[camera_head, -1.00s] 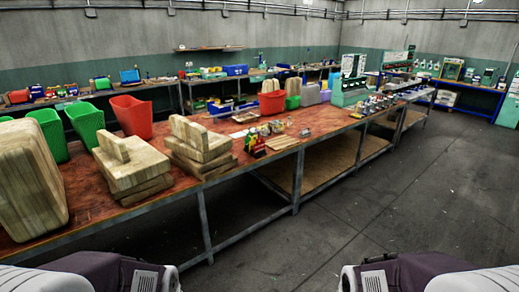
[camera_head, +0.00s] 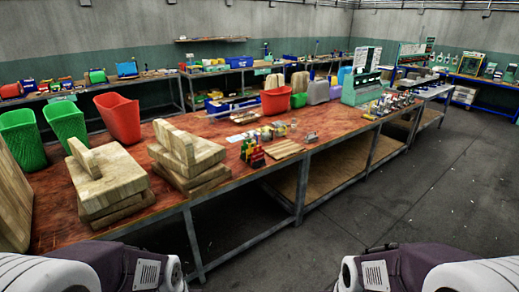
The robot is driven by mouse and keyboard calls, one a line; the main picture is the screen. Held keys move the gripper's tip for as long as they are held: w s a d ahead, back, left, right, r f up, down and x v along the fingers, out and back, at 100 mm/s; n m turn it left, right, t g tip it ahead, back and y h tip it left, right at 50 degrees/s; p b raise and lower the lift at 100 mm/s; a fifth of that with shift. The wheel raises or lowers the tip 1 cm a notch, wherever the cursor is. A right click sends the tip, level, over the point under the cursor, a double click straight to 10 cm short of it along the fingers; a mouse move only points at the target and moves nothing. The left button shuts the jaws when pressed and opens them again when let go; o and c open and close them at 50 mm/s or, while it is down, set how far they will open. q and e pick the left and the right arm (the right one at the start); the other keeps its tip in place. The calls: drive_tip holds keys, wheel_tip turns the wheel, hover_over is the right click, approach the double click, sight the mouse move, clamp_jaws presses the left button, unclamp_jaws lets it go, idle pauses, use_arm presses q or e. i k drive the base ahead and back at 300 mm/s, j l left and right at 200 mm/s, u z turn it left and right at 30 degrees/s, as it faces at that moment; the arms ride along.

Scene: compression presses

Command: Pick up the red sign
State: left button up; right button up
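I cannot make out a clear red sign in the head view. A small red, yellow and green object (camera_head: 252,152) stands near the front edge of the long red-topped table (camera_head: 225,128); it is too small to identify. My two arms enter at the bottom left and bottom right corners, short of the table's front edge. Only their dark and white links show. Both grippers are out of the picture, so whether they hold anything is hidden.
Stacked wooden blocks (camera_head: 113,180) and (camera_head: 190,155), green bins (camera_head: 22,138) and a red bin (camera_head: 117,117) crowd the table's left part. Another red bin (camera_head: 275,101) and a green press (camera_head: 362,88) stand farther along. The floor (camera_head: 410,200) to the right is clear.

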sight(256, 156)
drive_tip(key=i+l, duration=0.2)
drive_tip(key=i, duration=0.3)
drive_tip(key=i+l, duration=0.2)
drive_tip(key=i, duration=0.35)
drive_tip(key=i+l+u, duration=0.1)
drive_tip(key=i, duration=0.4)
drive_tip(key=i+l, duration=0.35)
drive_tip(key=i, duration=0.2)
drive_tip(key=i+l, duration=0.25)
drive_tip(key=i, duration=0.25)
drive_tip(key=i+l, duration=0.25)
drive_tip(key=i, duration=0.3)
drive_tip(key=u, duration=0.05)
